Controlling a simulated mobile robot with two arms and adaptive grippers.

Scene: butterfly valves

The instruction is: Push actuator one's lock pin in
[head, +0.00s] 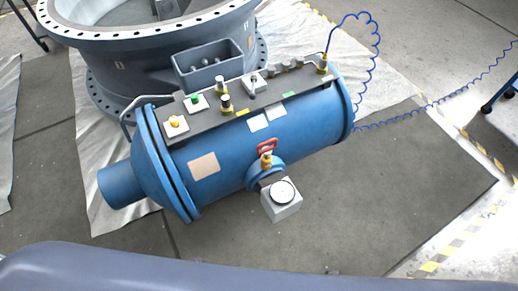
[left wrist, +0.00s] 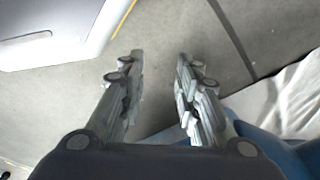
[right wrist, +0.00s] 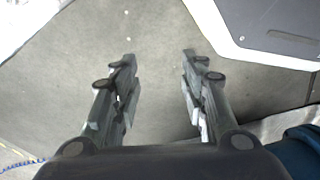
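The blue cylindrical actuator (head: 240,139) lies in front of a large grey flanged valve body in the head view. On its near side a brass fitting with a red loop handle (head: 267,146) stands above a white box with a round dial (head: 283,192); it looks like the lock pin, but its depth is too small to tell. My left gripper (left wrist: 158,55) is open and empty above the floor, with a blue surface at lower right. My right gripper (right wrist: 158,55) is open and empty above the floor, a blue surface also at lower right. Neither gripper shows in the head view.
The flanged valve body (head: 150,45) stands behind. Grey matting (head: 420,190) in front is clear.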

